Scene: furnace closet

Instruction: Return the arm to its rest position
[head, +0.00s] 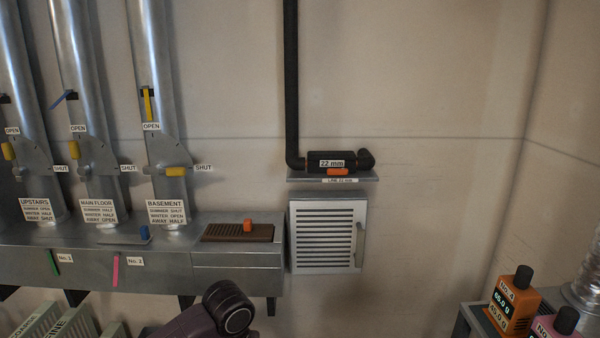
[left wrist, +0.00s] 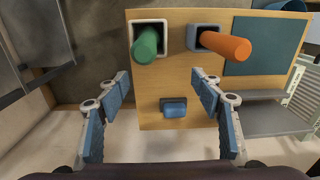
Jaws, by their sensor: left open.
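My left gripper (left wrist: 162,82) is open in the left wrist view, with nothing between its blue-padded fingers. Beyond the fingers is a wooden board (left wrist: 178,93) with a green cylinder (left wrist: 146,45) and an orange cylinder (left wrist: 226,45) in square sockets, and a small blue piece (left wrist: 175,108) below. They look apart from the fingers. In the head view a dark purple-grey link of my arm (head: 205,318) rises at the bottom, left of centre. Neither gripper shows in the head view.
Metal ducts (head: 165,90) with levers stand on a long grey box (head: 100,265) at left. A black pipe (head: 291,80) runs down beside a louvred panel (head: 325,237). An orange device (head: 510,308) is at lower right. The wall right of the panel is bare.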

